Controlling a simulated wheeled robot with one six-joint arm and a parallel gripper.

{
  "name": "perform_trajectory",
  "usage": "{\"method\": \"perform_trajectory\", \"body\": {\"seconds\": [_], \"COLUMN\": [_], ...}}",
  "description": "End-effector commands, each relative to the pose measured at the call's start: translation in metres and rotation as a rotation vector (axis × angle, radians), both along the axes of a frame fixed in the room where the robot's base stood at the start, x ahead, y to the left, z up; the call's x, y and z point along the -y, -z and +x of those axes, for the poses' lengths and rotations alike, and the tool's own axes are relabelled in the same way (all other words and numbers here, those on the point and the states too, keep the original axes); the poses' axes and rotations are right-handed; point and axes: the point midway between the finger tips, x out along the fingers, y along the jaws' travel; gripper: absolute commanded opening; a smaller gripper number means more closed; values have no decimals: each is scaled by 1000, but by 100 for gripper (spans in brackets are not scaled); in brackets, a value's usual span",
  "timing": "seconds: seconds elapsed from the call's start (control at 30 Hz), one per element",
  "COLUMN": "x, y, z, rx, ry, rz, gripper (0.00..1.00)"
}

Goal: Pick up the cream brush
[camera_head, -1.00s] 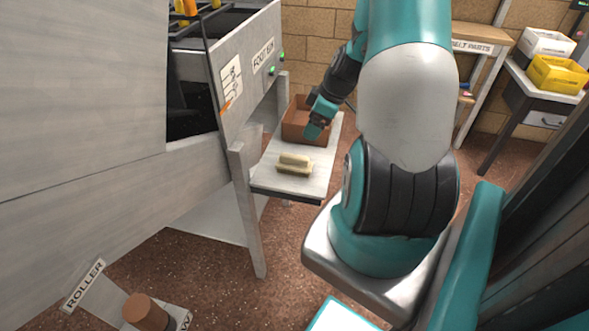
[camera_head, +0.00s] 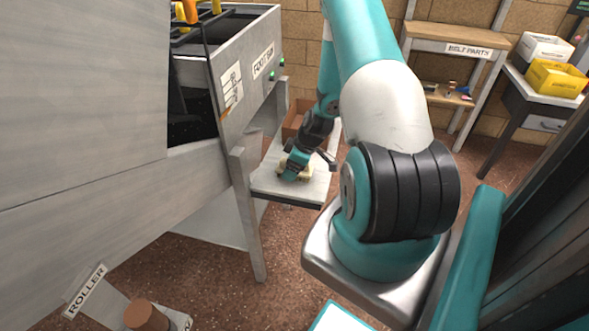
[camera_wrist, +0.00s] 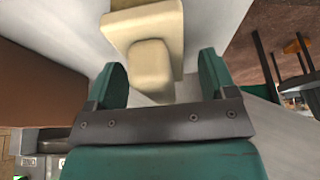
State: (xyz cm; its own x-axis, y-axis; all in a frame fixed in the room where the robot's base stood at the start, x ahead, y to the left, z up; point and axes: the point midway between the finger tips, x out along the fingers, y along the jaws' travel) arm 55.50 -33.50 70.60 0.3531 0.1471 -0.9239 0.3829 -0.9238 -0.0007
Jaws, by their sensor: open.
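The cream brush (camera_wrist: 150,45) lies on the pale side shelf (camera_head: 262,183), its narrower raised block toward my gripper in the wrist view. In the head view only a small part of the brush (camera_head: 307,172) shows, as my gripper (camera_head: 292,174) covers the rest. My gripper is open; in the wrist view its two teal fingers (camera_wrist: 162,78) stand apart, with the end of the brush's raised block close to the gap between them. I cannot tell whether the fingers touch the brush.
A brown box (camera_head: 293,116) stands at the back of the shelf, close to my arm; it fills the left of the wrist view (camera_wrist: 40,85). The grey machine panel (camera_head: 250,75) rises left of the shelf. Open floor lies in front.

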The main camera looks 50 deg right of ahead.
Motion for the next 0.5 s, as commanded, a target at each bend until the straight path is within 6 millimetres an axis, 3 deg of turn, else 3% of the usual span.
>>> {"method": "perform_trajectory", "body": {"seconds": [0.3, 0.5], "x": [-1, -1], "y": [7, 7], "z": [3, 3], "rx": [0, 0], "ry": [1, 1], "rz": [-1, -1], "gripper": [78, 32]}}
